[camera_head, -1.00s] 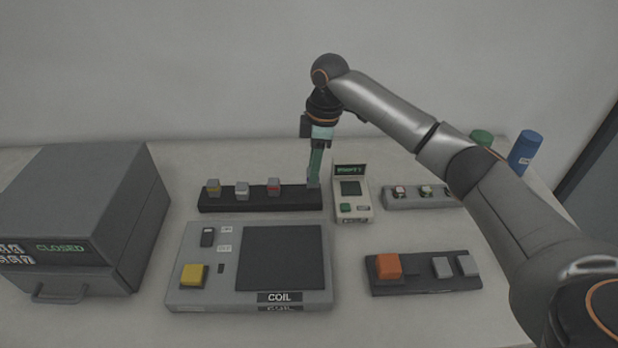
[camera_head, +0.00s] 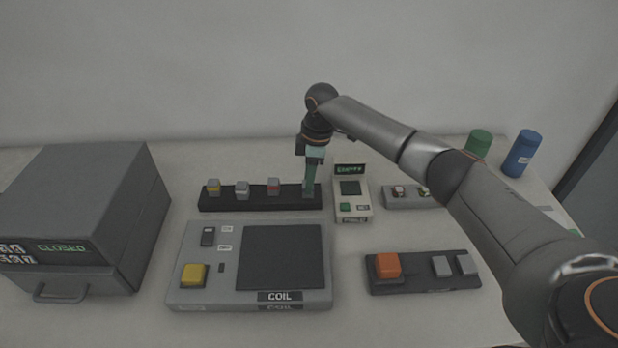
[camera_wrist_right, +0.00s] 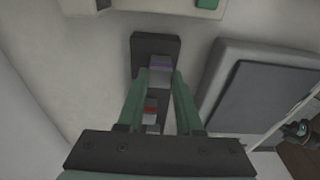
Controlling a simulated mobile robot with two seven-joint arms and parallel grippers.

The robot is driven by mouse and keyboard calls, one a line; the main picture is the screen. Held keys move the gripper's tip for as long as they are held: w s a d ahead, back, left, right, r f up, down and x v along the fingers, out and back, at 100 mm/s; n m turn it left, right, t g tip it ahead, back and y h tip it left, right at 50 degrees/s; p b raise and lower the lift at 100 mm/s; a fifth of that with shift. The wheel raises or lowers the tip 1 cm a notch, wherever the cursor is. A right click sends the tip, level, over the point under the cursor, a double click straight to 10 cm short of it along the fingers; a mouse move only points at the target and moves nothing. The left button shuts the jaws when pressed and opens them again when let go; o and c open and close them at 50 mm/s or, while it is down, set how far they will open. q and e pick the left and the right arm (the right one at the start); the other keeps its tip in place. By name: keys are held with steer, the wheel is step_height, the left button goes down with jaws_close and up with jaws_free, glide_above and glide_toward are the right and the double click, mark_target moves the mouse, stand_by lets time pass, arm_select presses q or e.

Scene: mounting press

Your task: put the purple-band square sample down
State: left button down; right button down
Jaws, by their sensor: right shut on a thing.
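My right gripper (camera_head: 309,190) is shut on the purple-band square sample (camera_wrist_right: 160,72), over the right end of the black rack (camera_head: 258,204). In the right wrist view the sample sits between the two green fingers, its purple band showing, close above the rack's end (camera_wrist_right: 150,42). Whether its base touches the rack I cannot tell. In the head view the fingers mostly hide it. The rack also holds a yellow-band sample (camera_head: 213,186), a pale sample (camera_head: 242,189) and a red-band sample (camera_head: 273,186). My left gripper is not in view.
A coil panel (camera_head: 210,298) with a yellow button (camera_head: 194,275) lies in front of the rack. A small meter (camera_head: 352,206) stands just right of it. A closed grey box (camera_head: 75,215) is at left. Green (camera_head: 480,146) and blue (camera_head: 523,155) cylinders stand at back right.

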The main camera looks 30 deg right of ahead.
steer(key=shift+f, duration=0.15)
steer(key=c, duration=0.6)
jaws_free()
steer(key=r, duration=0.8)
steer(key=d+r, duration=0.1)
steer(key=r, duration=0.3)
steer(key=shift+s+d+r, duration=0.1)
steer(key=shift+s+r, duration=0.05)
steer(key=shift+s, duration=0.15)
steer(key=shift+s, duration=0.1)
